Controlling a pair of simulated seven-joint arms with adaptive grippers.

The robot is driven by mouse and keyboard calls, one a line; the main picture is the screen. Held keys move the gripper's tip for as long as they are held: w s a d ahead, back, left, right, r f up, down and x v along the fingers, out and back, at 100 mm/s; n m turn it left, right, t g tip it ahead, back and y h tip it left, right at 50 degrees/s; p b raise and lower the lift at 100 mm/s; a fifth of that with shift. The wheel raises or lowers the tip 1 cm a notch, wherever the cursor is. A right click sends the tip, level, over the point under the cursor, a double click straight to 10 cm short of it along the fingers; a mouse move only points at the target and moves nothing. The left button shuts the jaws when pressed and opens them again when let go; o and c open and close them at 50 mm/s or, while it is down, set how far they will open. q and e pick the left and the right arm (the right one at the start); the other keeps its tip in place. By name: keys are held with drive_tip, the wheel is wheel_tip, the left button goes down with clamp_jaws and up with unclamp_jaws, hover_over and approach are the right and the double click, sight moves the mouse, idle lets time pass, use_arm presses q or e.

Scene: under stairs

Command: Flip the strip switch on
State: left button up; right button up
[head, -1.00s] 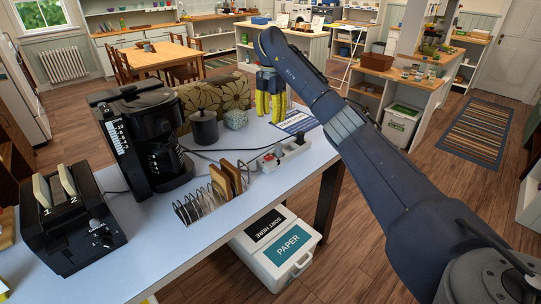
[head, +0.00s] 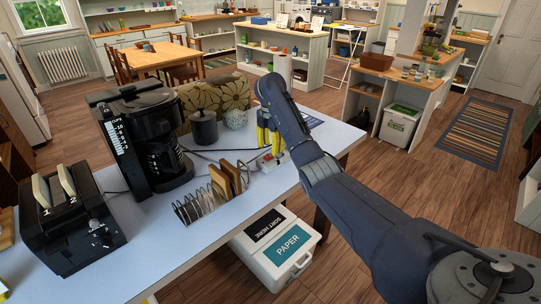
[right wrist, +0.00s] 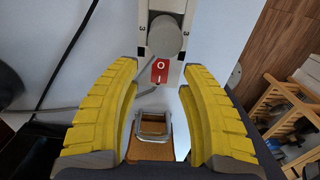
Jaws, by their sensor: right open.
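The white power strip (head: 263,165) lies on the table beyond the toast rack, partly hidden by my right gripper (head: 268,144). Its red rocker switch (right wrist: 160,70) shows in the right wrist view, with an O mark above and a line mark below. I cannot tell which side is pressed. A round grey plug (right wrist: 166,36) sits in the strip just above the switch. In the right wrist view, my right gripper (right wrist: 160,92) is open, its yellow fingers either side of the switch's line and nothing between them. My left gripper is out of view.
The wire toast rack (head: 194,207) with brown slices stands close to the strip. A coffee maker (head: 150,140), a dark canister (head: 203,127) and a toaster (head: 75,225) stand further left. A dark cable runs behind. A paper bin (head: 285,262) stands below the table edge.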

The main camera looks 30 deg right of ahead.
sight(270, 156)
drive_tip(key=shift+f, duration=1.85)
drive_tip(key=shift+o, duration=0.2)
clamp_jaws()
